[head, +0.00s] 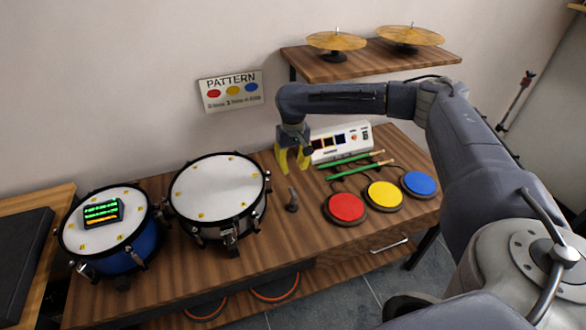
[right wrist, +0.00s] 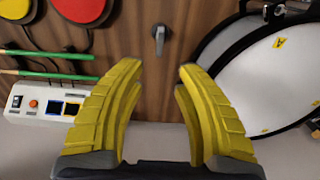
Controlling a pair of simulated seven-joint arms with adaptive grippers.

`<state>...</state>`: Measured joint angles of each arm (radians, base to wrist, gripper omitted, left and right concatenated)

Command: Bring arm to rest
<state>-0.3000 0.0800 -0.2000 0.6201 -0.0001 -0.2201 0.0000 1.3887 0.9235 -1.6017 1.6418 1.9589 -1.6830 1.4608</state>
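My right arm (head: 460,130) reaches in from the right in the head view. My right gripper (head: 293,165) hangs above the table between the white drum and the control box. Its yellow fingers point down. In the right wrist view the gripper (right wrist: 160,85) has its fingers spread wide with nothing between them. Beyond the fingertips a small grey upright fitting (right wrist: 159,38) shows on the wood; it also shows in the head view (head: 292,200). My left gripper is in neither view.
A white drum (head: 215,188) and a blue drum (head: 130,262) stand at left. The control box (head: 345,140), green sticks (head: 352,168), and red (head: 346,207), yellow (head: 385,194) and blue (head: 420,183) pads are at right. A cymbal shelf (head: 370,65) is above.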

